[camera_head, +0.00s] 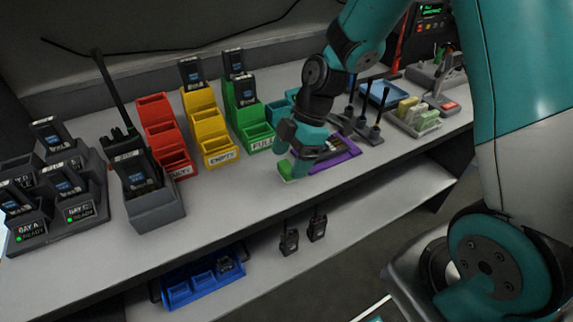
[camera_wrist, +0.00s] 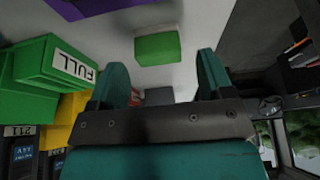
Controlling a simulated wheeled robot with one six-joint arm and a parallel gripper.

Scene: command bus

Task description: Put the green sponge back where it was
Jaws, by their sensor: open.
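The green sponge (camera_wrist: 158,47) is a small green block on the white counter (camera_wrist: 120,72). In the head view the sponge (camera_head: 286,168) lies near the counter's front edge, just left of the purple tray (camera_head: 345,157), and is partly hidden by my gripper. My gripper (camera_head: 296,163) points down at the sponge. In the wrist view my gripper (camera_wrist: 160,80) has its two teal fingers spread wide and nothing between them. The sponge lies beyond the fingertips, between their lines.
The green FULL bin (camera_head: 262,140), yellow EMPTY bin (camera_head: 221,155) and red bin (camera_head: 174,165) stand left of my gripper. At right, a tray (camera_head: 398,125) holds several sponge-like blocks, near a blue tray (camera_head: 379,95). Bare counter lies before the bins.

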